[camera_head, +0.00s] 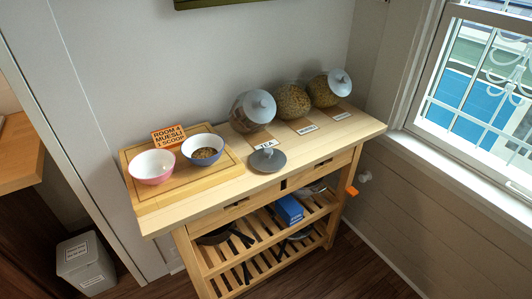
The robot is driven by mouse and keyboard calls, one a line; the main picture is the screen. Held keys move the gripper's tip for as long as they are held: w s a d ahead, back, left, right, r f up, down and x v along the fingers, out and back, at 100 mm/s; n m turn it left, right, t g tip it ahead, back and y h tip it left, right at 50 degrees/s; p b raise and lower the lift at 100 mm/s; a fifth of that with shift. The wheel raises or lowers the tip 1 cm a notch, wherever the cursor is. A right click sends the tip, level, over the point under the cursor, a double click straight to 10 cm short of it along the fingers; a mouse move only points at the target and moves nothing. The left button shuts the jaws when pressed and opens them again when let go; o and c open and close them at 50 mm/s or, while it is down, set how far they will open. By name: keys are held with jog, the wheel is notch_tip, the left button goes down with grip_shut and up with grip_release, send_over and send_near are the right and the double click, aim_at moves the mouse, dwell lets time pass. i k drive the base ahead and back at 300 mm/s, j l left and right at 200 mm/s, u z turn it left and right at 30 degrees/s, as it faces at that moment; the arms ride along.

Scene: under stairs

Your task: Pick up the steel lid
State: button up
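A grey steel lid (268,161) with a round knob on top lies flat on the wooden table (334,143), close to its front edge and just in front of the TEA label (265,144). Nothing covers the lid. My gripper is not in view.
Two more jars, a middle one (292,101) and one at the right (324,92), stand behind labels. Left of the lid, a wooden tray (172,189) holds a pink bowl (152,167), a blue bowl (203,148) and an orange sign (168,136). A window (478,85) is at the right.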

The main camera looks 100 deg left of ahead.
aim_at(268, 161)
jog(key=i+j+u, duration=0.1)
jog(key=j+u, duration=0.25)
jog(key=j, duration=0.15)
jog(key=l+u, duration=0.15)
jog(key=u, duration=0.35)
jog(key=l+u, duration=0.1)
jog(key=u, duration=0.4)
jog(key=k+l+u, duration=0.1)
jog(key=u, duration=0.4)
jog(key=k+u, duration=0.1)
jog(key=u, duration=0.4)
jog(key=k+l+u, duration=0.1)
jog(key=u, duration=0.35)
jog(key=k+u, duration=0.1)
jog(key=u, duration=0.4)
jog(key=i+l+u, duration=0.1)
jog(key=i, duration=0.35)
jog(key=i+l+u, duration=0.1)
jog(key=i, duration=0.35)
jog(key=i+l+u, duration=0.1)
jog(key=i+l, duration=0.25)
jog(key=i+l+u, duration=0.1)
jog(key=i+l, duration=0.15)
jog(key=i, duration=0.25)
